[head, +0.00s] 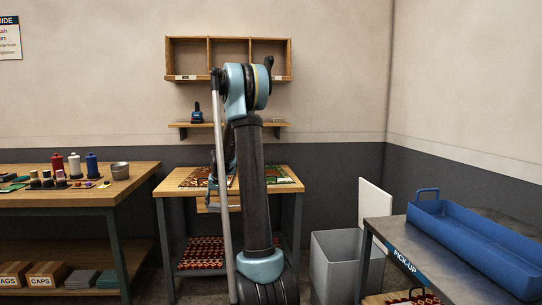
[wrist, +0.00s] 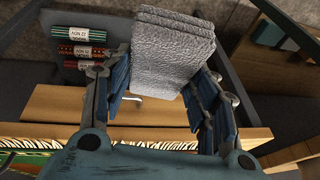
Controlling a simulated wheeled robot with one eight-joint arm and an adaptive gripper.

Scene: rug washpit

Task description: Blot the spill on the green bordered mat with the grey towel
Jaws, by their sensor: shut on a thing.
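My gripper (wrist: 158,82) shows in the wrist view, its blue-padded fingers on either side of a folded, thick grey towel (wrist: 172,48). It is shut on the towel, which sticks out past the fingers, over the table's front edge. In the head view my gripper (head: 213,190) is mostly hidden behind my arm, near the table front. A green bordered mat (head: 283,175) lies on the right of the tabletop, partly covered by my arm. Its green part also shows at the bottom left of the wrist view (wrist: 32,160). I cannot make out a spill in either view.
The wooden worktable (head: 168,188) has a patterned mat (head: 195,177) on its left and rolled, labelled rugs (wrist: 82,50) below. A bench with spools (head: 90,163) stands left. A grey bin (head: 335,258) and a steel table with a blue tray (head: 470,240) stand right.

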